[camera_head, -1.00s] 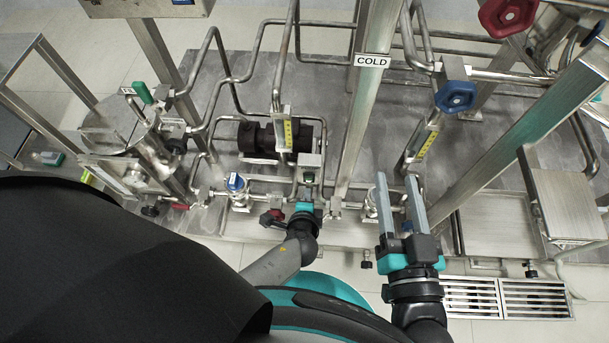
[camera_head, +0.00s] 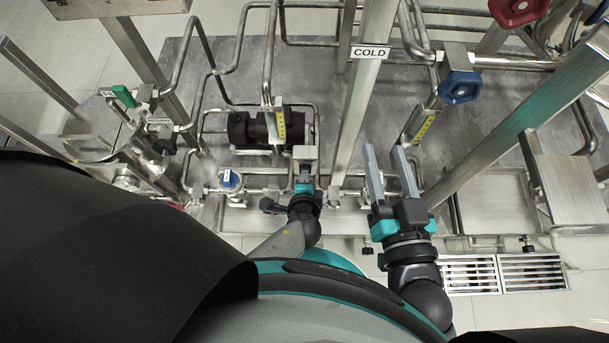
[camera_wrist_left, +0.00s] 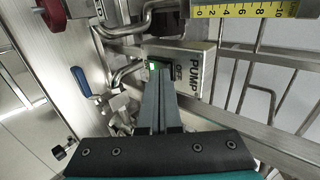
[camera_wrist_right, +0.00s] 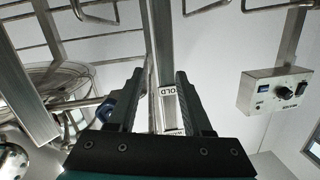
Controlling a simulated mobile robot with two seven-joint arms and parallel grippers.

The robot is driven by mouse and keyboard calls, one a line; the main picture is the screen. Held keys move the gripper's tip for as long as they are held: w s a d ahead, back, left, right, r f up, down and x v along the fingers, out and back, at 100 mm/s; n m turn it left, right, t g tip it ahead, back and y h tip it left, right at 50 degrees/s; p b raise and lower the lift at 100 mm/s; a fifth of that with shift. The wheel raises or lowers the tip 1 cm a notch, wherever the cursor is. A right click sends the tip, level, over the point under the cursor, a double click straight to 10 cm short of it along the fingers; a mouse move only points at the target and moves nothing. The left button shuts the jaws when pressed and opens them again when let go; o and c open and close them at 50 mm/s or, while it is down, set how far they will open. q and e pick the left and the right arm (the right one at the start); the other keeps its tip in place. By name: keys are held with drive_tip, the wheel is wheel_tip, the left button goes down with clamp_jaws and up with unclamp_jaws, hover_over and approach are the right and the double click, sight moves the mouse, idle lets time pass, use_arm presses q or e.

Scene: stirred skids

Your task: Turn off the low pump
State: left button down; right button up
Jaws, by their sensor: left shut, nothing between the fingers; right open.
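The pump switch box (camera_wrist_left: 193,68) is a small metal box with a "PUMP" label and a small green part at its near edge, seen in the left wrist view. In the head view the box (camera_head: 305,154) sits just right of a dark pump (camera_head: 268,129). My left gripper (camera_wrist_left: 164,72) is shut and empty, its fingertips at the green part; whether they touch it I cannot tell. The fingers partly hide the box face. In the head view the left gripper (camera_head: 303,182) points at the box. My right gripper (camera_head: 389,158) is open and empty, right of the COLD post.
A blue-capped valve (camera_head: 231,181) stands left of my left gripper. Blue (camera_head: 460,87) and red (camera_head: 518,11) handwheels are at right. The COLD post (camera_head: 359,100) and pipes crowd the space between the arms. A box with a knob (camera_wrist_right: 275,90) shows in the right wrist view.

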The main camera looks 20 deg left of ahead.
use_arm(q)
drive_tip(key=shift+w+a+g+p, duration=0.1)
drive_tip(key=shift+w+g+p, duration=0.15)
drive_tip(key=shift+p, duration=0.35)
use_arm(e)
drive_tip(key=shift+w+d+f+n+g+h, duration=0.15)
drive_tip(key=shift+w+d+f+g+h, duration=0.2)
drive_tip(key=shift+g, duration=0.25)
drive_tip(key=shift+w+d+f+n+g+h, duration=0.15)
drive_tip(key=shift+d+f+g+h, duration=0.1)
drive_tip(key=shift+d+f+g, duration=0.3)
drive_tip(key=shift+a+r, duration=0.15)
use_arm(q)
drive_tip(key=shift+r+p, duration=0.75)
drive_tip(key=shift+r, duration=0.1)
use_arm(e)
drive_tip(key=shift+r, duration=0.75)
